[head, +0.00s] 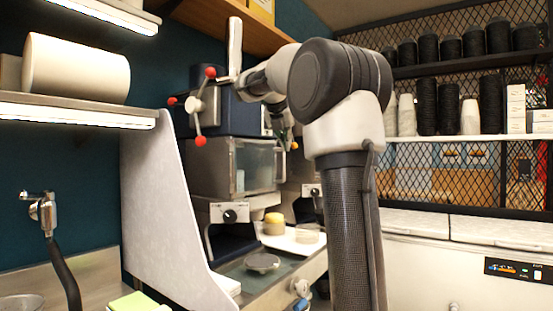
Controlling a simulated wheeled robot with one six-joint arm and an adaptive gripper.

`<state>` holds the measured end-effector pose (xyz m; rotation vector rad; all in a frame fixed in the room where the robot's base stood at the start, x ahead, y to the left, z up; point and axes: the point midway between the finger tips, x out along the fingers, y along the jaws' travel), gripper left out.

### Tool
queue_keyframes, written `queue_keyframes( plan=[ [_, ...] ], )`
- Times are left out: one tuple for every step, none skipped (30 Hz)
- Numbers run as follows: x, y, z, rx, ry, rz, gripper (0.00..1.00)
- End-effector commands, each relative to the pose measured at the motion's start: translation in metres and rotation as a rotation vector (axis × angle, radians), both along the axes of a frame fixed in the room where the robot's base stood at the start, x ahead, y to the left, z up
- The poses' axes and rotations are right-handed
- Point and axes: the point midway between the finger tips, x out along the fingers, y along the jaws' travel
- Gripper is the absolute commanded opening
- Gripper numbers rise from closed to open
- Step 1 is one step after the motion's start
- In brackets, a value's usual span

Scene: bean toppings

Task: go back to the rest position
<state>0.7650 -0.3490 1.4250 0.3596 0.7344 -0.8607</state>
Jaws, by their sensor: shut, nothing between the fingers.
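My arm rises at the right of centre in the head view and bends left at the top, in front of the machines. My gripper (285,138) shows small and dark below the wrist, partly hidden by my own arm. It is shut and holds nothing. It is above the counter and apart from the containers there.
A machine with a red-knobbed handle (199,105) stands close behind my wrist. A white tray (283,244) holds a yellow-topped container (274,222) and a clear one (307,233). A round lid (262,261) lies nearby. A grey partition (160,200) stands left; a wooden shelf (215,18) is above.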

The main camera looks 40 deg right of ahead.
Motion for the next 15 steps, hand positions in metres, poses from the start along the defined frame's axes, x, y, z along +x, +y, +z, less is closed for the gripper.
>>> queue_keyframes(
  plan=[
    [-0.001, 0.002, 0.002, 0.000, -0.001, 0.001, 0.00],
    [-0.001, 0.002, 0.002, 0.000, -0.001, 0.001, 0.00],
    [-0.002, 0.003, 0.003, 0.000, -0.001, 0.001, 0.00],
    [-0.002, 0.003, 0.003, 0.000, 0.000, 0.000, 0.00],
    [-0.002, 0.003, 0.003, 0.000, 0.000, 0.000, 0.00],
    [-0.002, 0.003, 0.003, 0.000, -0.001, -0.001, 0.00],
    [-0.002, 0.003, 0.003, 0.003, -0.004, -0.005, 0.00],
    [-0.002, 0.003, 0.003, 0.008, -0.011, -0.014, 0.00],
    [-0.002, 0.003, 0.003, 0.021, -0.027, -0.035, 0.00],
    [-0.001, 0.003, 0.003, 0.036, -0.048, -0.059, 0.00],
    [-0.001, 0.003, 0.003, 0.056, -0.075, -0.092, 0.00],
    [0.000, 0.003, 0.003, 0.095, -0.123, -0.147, 0.00],
    [0.001, 0.004, 0.001, 0.134, -0.166, -0.198, 0.00],
    [0.002, 0.006, -0.004, 0.182, -0.208, -0.257, 0.00],
    [0.003, 0.009, -0.019, 0.256, -0.258, -0.346, 0.00]
  ],
)
